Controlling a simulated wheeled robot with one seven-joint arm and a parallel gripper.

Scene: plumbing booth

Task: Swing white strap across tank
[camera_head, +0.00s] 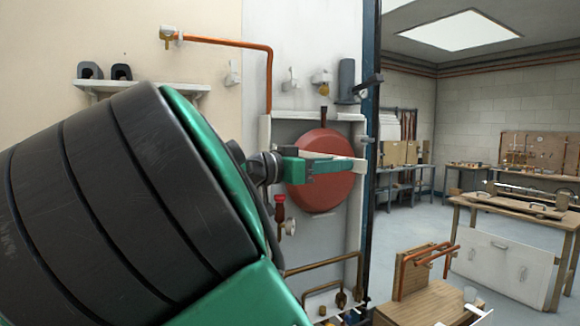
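A round red tank (322,190) is mounted on the pale wall panel, with a dark stub on top. The white strap (345,162) shows as a short, slightly sloping bar across the upper middle of the tank, reaching the panel's right upright. My green gripper (338,166) is in front of the tank at the strap's height, overlapping part of the strap in the picture. Its fingertips are small and seen from behind, so I cannot tell whether they touch or hold the strap. The strap's left part is hidden behind my gripper.
A copper pipe (268,75) runs down left of the tank. A red-handled valve (279,203) sits below my wrist, and a lower copper pipe (320,264) crosses the panel. A dark post (371,120) stands right of the panel. Open floor and a workbench (515,215) lie further right.

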